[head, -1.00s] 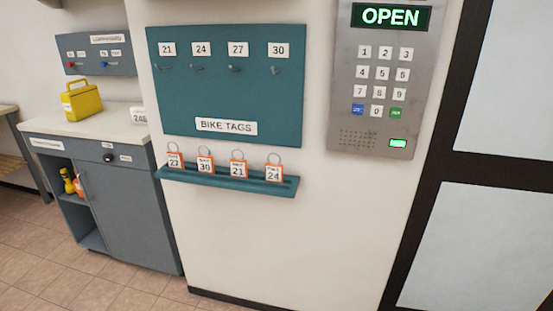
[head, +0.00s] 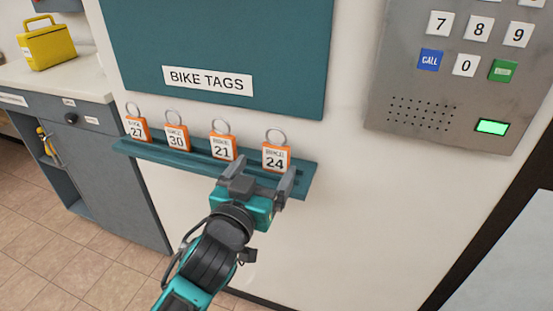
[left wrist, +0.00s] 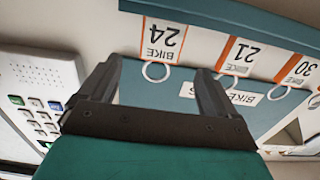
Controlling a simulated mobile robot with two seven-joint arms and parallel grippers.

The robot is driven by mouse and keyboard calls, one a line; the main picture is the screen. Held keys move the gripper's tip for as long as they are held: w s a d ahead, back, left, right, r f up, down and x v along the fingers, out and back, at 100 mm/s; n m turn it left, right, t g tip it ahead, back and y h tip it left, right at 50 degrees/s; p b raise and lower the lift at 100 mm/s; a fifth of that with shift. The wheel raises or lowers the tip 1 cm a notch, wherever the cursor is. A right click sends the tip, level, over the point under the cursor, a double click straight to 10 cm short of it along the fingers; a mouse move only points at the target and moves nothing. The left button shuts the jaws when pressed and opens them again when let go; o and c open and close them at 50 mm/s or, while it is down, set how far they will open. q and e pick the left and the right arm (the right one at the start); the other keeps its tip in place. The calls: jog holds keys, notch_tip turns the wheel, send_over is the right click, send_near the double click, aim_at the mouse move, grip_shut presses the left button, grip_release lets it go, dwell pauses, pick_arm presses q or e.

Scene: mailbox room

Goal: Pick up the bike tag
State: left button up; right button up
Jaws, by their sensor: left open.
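My left gripper (head: 262,176) is open and empty, just in front of and slightly below tag 24. In the left wrist view, which is upside down, tag 24 (left wrist: 162,40) and its ring lie between the open fingers (left wrist: 158,76), with no visible contact. My right gripper is not in view.
The teal bike tags board (head: 225,45) is on the wall above the ledge. A metal keypad panel (head: 440,90) is to the right. A grey cabinet (head: 110,175) with a yellow box (head: 48,45) stands at the left. The wall below the ledge is bare.

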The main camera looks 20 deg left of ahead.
aim_at(275, 154)
pick_arm(q)
jog(key=shift+w+d+f+b, duration=0.1)
jog(key=shift+w+b, duration=0.05)
jog(key=shift+w, duration=1.7)
jog(key=shift+w+d+f+b, duration=0.1)
jog(key=shift+w+b, duration=0.05)
jog(key=shift+w, duration=1.7)
jog(key=shift+r, duration=0.1)
jog(key=c, duration=1)
